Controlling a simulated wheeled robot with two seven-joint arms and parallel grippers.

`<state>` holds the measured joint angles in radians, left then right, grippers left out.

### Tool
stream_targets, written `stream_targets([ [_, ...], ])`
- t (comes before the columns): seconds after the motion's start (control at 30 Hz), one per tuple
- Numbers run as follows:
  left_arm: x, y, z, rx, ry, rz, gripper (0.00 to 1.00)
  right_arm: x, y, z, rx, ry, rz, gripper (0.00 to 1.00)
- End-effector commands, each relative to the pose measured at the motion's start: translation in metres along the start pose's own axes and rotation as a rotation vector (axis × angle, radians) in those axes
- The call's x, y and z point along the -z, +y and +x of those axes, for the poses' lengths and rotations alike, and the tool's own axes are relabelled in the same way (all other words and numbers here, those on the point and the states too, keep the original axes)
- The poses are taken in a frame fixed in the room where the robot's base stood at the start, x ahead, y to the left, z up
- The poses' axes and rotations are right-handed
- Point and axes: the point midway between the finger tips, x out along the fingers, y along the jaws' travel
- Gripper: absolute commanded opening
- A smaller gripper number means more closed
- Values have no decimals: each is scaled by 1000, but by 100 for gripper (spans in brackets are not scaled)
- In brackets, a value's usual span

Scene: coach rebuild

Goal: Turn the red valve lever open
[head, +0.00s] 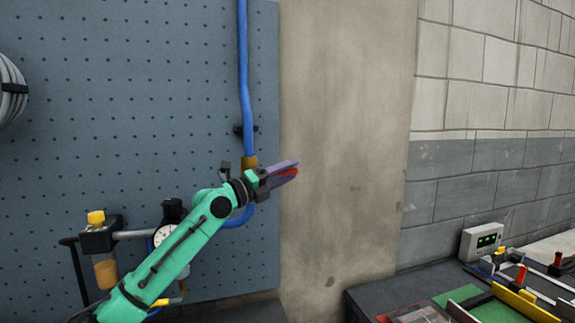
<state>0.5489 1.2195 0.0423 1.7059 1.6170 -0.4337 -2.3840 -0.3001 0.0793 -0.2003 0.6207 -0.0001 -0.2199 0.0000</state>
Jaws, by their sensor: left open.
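My left gripper (283,174) has purple fingers and is at the end of my green arm, in front of the pegboard's right edge. It is open. A strip of red, which looks like the red valve lever (289,172), shows between the fingers, pointing right. I cannot tell whether the fingers touch it. The rest of the lever and the valve body are hidden behind the gripper. A blue pipe (244,80) runs down to a brass fitting (249,162) just above the gripper. My right gripper is not in view.
The pegboard (130,100) carries a pressure gauge (163,236), a yellow-knobbed filter unit (96,217) and a grey hose coil (10,90). A bench at lower right holds a meter box (482,241) and red-handled tools. The bare wall right of the gripper is clear.

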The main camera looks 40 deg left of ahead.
Motion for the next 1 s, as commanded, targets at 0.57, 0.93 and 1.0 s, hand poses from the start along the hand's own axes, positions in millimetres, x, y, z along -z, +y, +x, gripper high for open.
stream_targets([
  [0.57, 0, 0, -1, 0, 1, -1, 0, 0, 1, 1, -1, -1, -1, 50],
  [0.93, 0, 0, -1, 1, 1, -1, 0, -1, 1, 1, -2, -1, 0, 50],
  [1.0, 0, 0, -1, 1, 1, -1, 0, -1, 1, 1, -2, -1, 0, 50],
])
